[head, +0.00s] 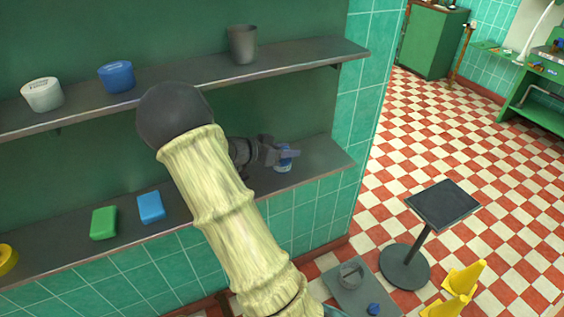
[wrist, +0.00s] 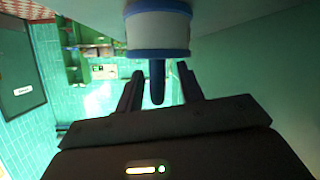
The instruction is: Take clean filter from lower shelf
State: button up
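The filter (head: 282,164), a small white and blue cylinder, stands near the right end of the lower shelf (head: 320,160). My gripper (head: 272,153) reaches it from the left at shelf height and partly hides it. In the wrist view, the filter (wrist: 158,32) shows at the top as a white band with blue edges, and a dark blue handle juts from it toward me. The two fingers of my gripper (wrist: 159,85) stand on either side of this handle, with gaps visible on both sides. The gripper is open.
The upper shelf (head: 300,60) runs above my arm and holds a white tub (head: 42,94), a blue tub (head: 117,77) and a grey cup (head: 242,45). Green (head: 104,223) and blue (head: 151,207) blocks lie on the lower shelf. A dark stand (head: 442,205) is on the floor.

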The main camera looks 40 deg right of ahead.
aim_at(286, 148)
grip_shut()
dwell(0.3)
jog(key=shift+s+a+r, duration=0.1)
jog(key=shift+s+r, duration=0.1)
jog(key=shift+r, duration=0.35)
notch_tip(286, 148, up, 6)
jog(key=shift+f+p, duration=0.25)
jog(key=shift+p, duration=0.1)
jog(key=shift+s+r, duration=0.2)
jog(key=shift+s, duration=0.15)
jog(key=s+a, duration=0.2)
jog(key=s, duration=0.7)
jog(key=s+a+b, duration=0.1)
jog(key=s+a, duration=0.1)
jog(key=s, duration=0.7)
jog(key=shift+s+a, duration=0.2)
jog(key=shift+a, duration=0.05)
